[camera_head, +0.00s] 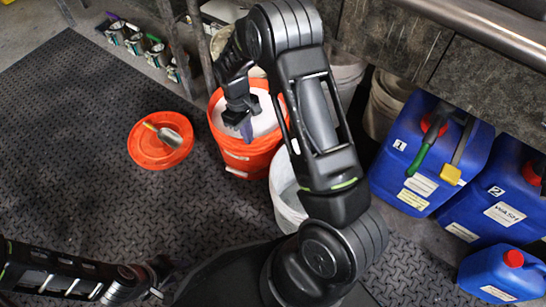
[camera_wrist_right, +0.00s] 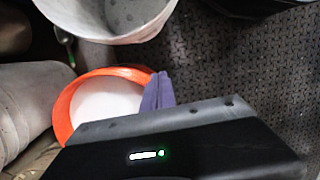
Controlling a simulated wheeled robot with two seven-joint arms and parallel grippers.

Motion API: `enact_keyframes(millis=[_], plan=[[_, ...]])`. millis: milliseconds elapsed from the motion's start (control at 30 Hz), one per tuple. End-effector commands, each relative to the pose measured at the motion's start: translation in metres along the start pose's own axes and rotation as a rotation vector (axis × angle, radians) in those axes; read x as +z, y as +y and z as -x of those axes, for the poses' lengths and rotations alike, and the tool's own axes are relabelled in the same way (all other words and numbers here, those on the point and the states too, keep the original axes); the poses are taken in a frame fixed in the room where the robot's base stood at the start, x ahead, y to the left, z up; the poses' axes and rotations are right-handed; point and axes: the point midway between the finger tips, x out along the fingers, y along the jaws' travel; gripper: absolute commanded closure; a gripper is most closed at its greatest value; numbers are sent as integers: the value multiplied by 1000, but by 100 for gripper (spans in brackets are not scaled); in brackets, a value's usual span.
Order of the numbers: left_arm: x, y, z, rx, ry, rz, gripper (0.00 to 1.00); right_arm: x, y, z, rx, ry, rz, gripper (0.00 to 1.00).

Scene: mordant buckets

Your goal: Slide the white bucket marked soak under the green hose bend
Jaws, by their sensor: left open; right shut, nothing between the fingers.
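A white bucket (camera_head: 285,200) stands in the middle of the floor, partly hidden behind my right arm; no soak mark is readable on it. A white bucket also shows at the top of the right wrist view (camera_wrist_right: 148,32). My right gripper (camera_head: 246,132) is shut and empty, with its purple fingers over the orange bucket (camera_head: 236,158) of white contents. The fingers (camera_wrist_right: 158,92) overlap that bucket's rim in the right wrist view; contact cannot be told. My left gripper (camera_head: 165,280) is open at the lower left, away from the buckets.
Blue jugs numbered 1 (camera_head: 398,180) and 2 (camera_head: 490,190) and a smaller blue jug (camera_head: 495,275) stand at the right. An orange lid (camera_head: 148,155) with a scoop lies on the dark mat (camera_head: 75,130). Pale buckets (camera_head: 348,75) stand at the back. The left mat is mostly clear.

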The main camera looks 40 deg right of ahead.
Motion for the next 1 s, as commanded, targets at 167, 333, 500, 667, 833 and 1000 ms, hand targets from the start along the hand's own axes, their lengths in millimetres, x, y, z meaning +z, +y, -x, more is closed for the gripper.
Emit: enact_keyframes(millis=[167,333,500,667,833,1000], plan=[[-2,-10,-22,-3,8,4,57,0,41,29,54,-64,25,100],[-3,-9,-19,-3,8,5,57,3,43,36,56,-76,28,100],[-3,-9,-20,-3,8,4,57,3,43,35,55,-76,27,100],[-3,-10,-22,-3,9,4,57,3,43,29,54,-76,27,100],[-4,-13,-30,-3,12,5,57,4,44,9,54,-77,27,100],[-5,-16,-43,-3,19,5,57,7,46,-22,54,-79,27,100]])
